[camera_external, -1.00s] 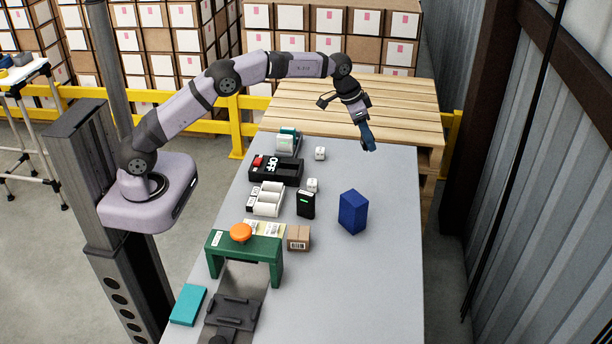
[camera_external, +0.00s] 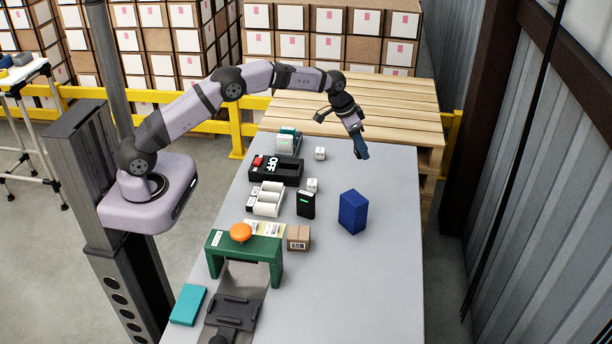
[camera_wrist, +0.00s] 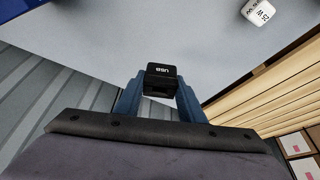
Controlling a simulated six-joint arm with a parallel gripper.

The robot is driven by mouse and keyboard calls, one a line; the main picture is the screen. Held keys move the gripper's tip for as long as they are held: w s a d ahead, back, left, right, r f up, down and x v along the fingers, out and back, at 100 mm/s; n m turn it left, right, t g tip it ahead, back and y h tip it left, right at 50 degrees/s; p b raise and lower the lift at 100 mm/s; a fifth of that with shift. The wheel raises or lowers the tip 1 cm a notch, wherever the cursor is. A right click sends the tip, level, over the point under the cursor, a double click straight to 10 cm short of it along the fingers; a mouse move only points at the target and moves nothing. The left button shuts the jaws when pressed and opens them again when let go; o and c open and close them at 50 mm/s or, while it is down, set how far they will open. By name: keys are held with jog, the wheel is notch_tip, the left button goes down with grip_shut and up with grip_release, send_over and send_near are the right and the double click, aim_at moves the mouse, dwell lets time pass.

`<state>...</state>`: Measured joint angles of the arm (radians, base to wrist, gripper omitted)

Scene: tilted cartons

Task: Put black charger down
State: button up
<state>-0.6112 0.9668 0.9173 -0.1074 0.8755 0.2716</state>
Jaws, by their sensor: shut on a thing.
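The black charger (camera_wrist: 160,79), a small block marked "USB", is between the two blue fingers of my gripper (camera_wrist: 160,96) in the wrist view. My gripper is shut on it. In the external view my gripper (camera_external: 362,155) points down over the far right part of the grey table (camera_external: 385,260). The charger cannot be made out there, and its height above the table is hard to judge.
White cubes (camera_external: 320,153) (camera_external: 312,185) stand left of my gripper; one marked "25 W" (camera_wrist: 262,12) shows in the wrist view. A blue box (camera_external: 353,212) stands nearer. A black power bank (camera_external: 306,204) and black OFF tray (camera_external: 276,169) are further left. The right side is clear.

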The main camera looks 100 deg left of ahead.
jog(key=shift+f+p, duration=0.85)
jog(key=shift+f, duration=3.2)
jog(key=shift+f, duration=0.15)
jog(key=shift+f, duration=0.1)
jog(key=o, duration=1.2)
jog(key=shift+c, duration=0.2)
jog(key=shift+r, duration=0.3)
jog(key=b+v, duration=0.2)
jog(key=v, duration=1)
